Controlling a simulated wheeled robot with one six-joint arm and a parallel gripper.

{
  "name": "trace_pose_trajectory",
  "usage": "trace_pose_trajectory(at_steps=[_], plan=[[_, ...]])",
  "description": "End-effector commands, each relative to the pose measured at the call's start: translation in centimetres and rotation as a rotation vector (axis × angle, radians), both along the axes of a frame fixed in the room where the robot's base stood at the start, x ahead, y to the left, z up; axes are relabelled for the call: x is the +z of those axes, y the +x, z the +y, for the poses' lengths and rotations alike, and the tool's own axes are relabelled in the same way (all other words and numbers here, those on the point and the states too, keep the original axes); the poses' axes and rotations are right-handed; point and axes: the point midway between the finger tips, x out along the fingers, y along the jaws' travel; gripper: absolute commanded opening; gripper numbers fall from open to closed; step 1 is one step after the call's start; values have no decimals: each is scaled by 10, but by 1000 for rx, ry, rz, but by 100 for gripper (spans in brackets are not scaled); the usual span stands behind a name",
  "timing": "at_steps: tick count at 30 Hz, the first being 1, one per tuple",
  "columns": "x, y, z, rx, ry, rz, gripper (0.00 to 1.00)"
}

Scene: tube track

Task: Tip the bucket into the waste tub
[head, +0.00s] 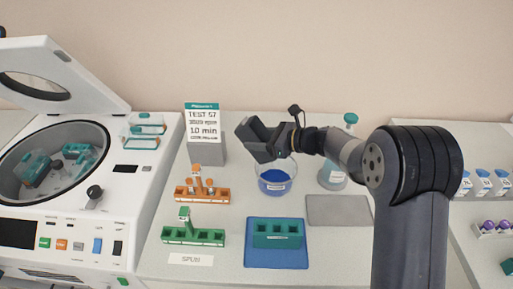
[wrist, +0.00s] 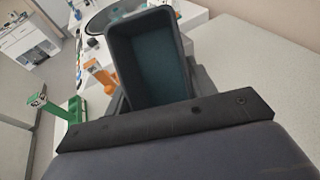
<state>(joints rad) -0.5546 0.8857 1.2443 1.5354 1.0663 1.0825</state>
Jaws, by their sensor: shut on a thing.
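My gripper (head: 270,146) is shut on the bucket (wrist: 150,62), a dark rectangular box. In the wrist view the bucket's open mouth shows a dark teal inside, with nothing loose visible in it. In the head view the gripper and bucket are hard to tell apart, a dark tilted shape in the air. The waste tub (head: 277,181) appears to be the clear round bowl with blue in its lower part and a white label. It stands on the bench just below the gripper in the picture. The gripper's dark bar (wrist: 155,125) crosses the wrist view and hides what lies below.
The open centrifuge (head: 140,200) stands at left, lid raised. An orange rack (head: 202,196), a green rack (head: 193,237) and a sign (head: 203,122) stand left of the tub. A blue mat (head: 276,262) bears another rack. A wash bottle (head: 334,180) and grey mat (head: 338,210) are at right.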

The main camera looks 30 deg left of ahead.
Motion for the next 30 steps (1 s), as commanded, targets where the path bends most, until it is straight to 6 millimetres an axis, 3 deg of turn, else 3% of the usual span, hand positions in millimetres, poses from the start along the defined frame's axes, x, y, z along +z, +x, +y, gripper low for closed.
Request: trace_pose_trajectory(at_steps=[1, 30], plan=[[-6, 0, -1, -1, 25, 2, 27], [1, 4, -28, 1, 566, 75, 27]])
